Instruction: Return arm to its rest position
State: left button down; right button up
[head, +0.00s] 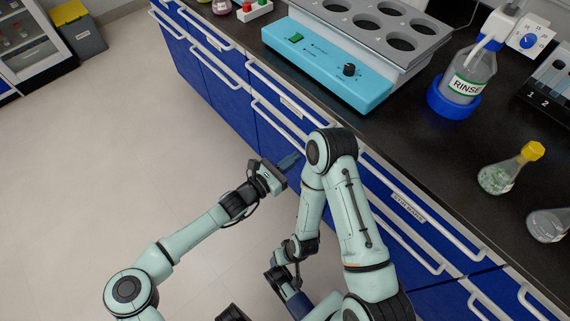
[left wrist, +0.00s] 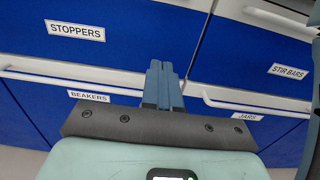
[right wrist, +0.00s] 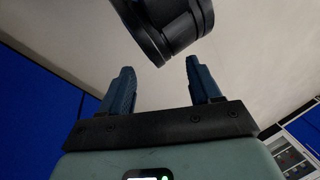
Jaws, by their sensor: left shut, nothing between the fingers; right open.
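My left gripper (head: 289,162) is in front of the blue drawer fronts, below the counter edge. In the left wrist view its two blue fingers (left wrist: 162,78) are together with nothing between them. My right arm is folded in front of the cabinet, and my right gripper (head: 282,284) hangs low at the bottom middle of the head view, partly hidden by the arm. In the right wrist view its two fingers (right wrist: 157,78) are wide apart and empty. A dark rounded part of my own body shows beyond them.
The black counter (head: 430,165) holds a blue device with a grey multi-hole top (head: 330,70), a RINSE bottle (head: 470,75), a yellow-capped flask (head: 505,170) and another flask (head: 547,225). Drawer handles (head: 405,230) stick out near both arms. The floor (head: 100,150) at left is clear.

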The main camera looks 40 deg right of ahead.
pick_arm(q)
jog(key=shift+s+a, duration=0.1)
jog(key=shift+a, duration=1.35)
pick_arm(e)
jog(key=shift+s+a+r, duration=0.35)
jog(key=shift+s, duration=0.2)
